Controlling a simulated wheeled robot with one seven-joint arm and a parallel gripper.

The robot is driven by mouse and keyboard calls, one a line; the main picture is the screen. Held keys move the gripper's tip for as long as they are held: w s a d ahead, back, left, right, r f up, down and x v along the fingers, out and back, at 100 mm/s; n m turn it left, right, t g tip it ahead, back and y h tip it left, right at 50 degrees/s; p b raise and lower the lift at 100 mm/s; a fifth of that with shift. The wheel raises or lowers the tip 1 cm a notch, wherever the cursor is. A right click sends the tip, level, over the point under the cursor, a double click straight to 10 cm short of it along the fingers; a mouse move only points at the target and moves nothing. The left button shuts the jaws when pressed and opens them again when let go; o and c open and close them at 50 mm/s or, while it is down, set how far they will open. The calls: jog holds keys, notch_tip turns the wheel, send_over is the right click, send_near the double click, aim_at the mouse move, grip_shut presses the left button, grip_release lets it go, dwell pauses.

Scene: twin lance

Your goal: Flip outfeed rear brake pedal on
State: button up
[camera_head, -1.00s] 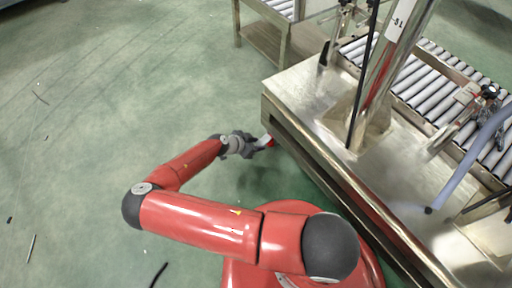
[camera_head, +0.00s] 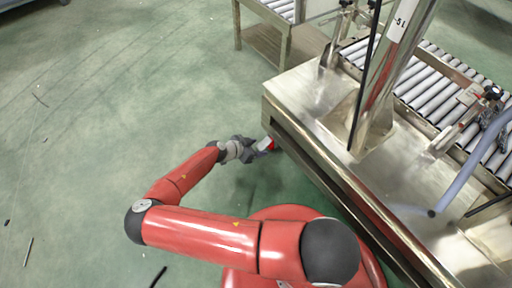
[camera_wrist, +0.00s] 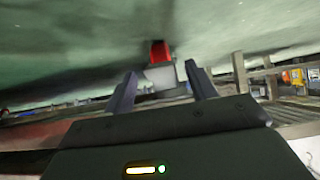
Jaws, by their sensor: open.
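A small red and white part, which looks like the brake pedal, shows at the machine's left lower edge in the head view (camera_head: 268,144). In the wrist view the red pedal (camera_wrist: 158,52) sits with a pale block (camera_wrist: 161,76) beside it, straight ahead between my fingers. My gripper (camera_wrist: 160,88) is open, with one dark finger on each side of the pale block's line. In the head view my gripper (camera_head: 256,148) is right at the pedal. I cannot tell whether it touches it. Which pedal position is set cannot be made out.
The steel machine table (camera_head: 310,95) with a post stands right of my gripper, its edge close by. A roller conveyor (camera_head: 430,85) runs behind it. A low wooden-looking stand (camera_head: 265,42) is at the top. The green floor (camera_head: 90,120) at left is clear apart from small scraps.

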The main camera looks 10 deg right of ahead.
jog(key=v, duration=0.7)
jog(key=shift+a+r+p, duration=0.25)
jog(key=shift+a+p, duration=0.05)
jog(key=shift+p, duration=0.15)
jog(key=shift+s, duration=0.15)
